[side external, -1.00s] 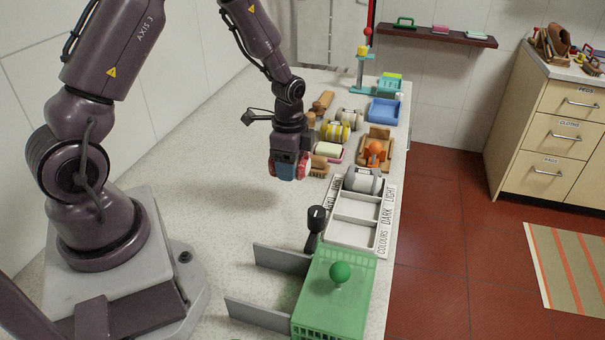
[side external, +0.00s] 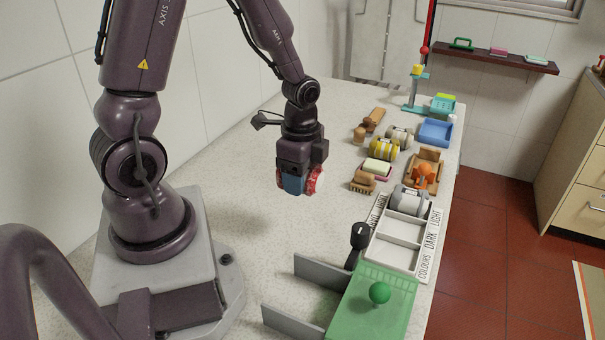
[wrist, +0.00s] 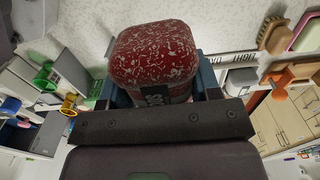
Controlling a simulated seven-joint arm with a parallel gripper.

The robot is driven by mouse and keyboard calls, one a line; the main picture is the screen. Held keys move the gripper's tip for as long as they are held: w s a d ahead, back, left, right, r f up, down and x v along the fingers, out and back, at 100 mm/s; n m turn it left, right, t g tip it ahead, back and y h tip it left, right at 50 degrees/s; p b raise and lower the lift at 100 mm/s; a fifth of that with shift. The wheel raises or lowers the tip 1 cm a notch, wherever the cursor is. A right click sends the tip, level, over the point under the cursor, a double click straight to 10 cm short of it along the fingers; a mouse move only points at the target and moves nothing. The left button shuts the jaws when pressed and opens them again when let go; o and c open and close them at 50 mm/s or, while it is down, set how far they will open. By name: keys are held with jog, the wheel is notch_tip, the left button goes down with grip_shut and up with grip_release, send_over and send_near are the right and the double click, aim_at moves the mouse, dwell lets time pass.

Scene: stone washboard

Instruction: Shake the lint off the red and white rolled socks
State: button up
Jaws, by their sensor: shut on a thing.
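My gripper (side external: 300,182) is shut on the red and white rolled socks (side external: 315,180) and holds them above the pale stone counter. In the wrist view the socks (wrist: 155,55) are a rounded red bundle covered in white lint-like specks, with a dark label on the near side. The gripper's blue fingers (wrist: 152,95) flank the bundle. In the side view the fingers hide much of the socks.
To the right lie a wooden brush (side external: 364,181), soap on a pink dish (side external: 376,170) and yellow striped rolled socks (side external: 383,149). A white divided tray (side external: 399,243) holds grey rolled socks (side external: 409,200). The counter's middle is clear.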

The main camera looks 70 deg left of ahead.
jog(key=shift+r, duration=3)
jog(key=shift+r, duration=5.45)
notch_tip(320, 180, down, 11)
jog(key=shift+w, duration=0.1)
